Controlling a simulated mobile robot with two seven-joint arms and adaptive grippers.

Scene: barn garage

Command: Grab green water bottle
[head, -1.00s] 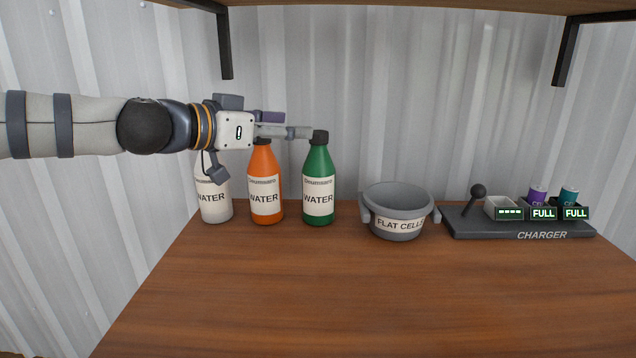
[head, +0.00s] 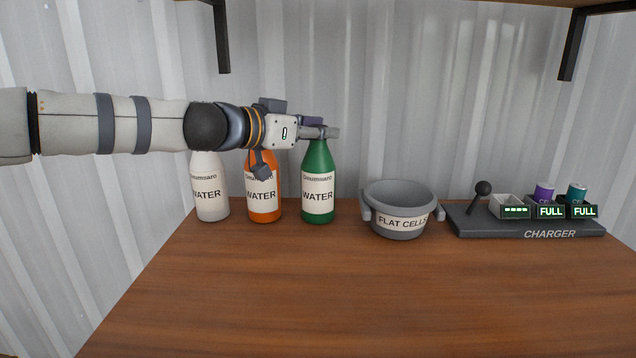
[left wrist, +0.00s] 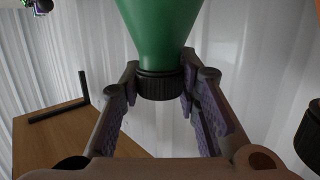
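The green water bottle (head: 318,160) stands upright on the wooden table, the rightmost of three bottles. My left gripper (head: 322,130) reaches in from the left at the height of its top, and a finger hides the cap in the head view. In the left wrist view, the green bottle (left wrist: 160,30) appears upside down, with its dark cap between the fingertips. The left gripper (left wrist: 160,85) has its fingers apart, one on each side of the cap. Firm contact cannot be made out. My right gripper is not in view.
An orange bottle (head: 264,205) and a white bottle (head: 210,205) stand to the left, under my left arm. A grey "FLAT CELLS" bucket (head: 400,195) and a charger (head: 550,232) stand to the right. The table's front (head: 330,290) is clear. A shelf hangs above.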

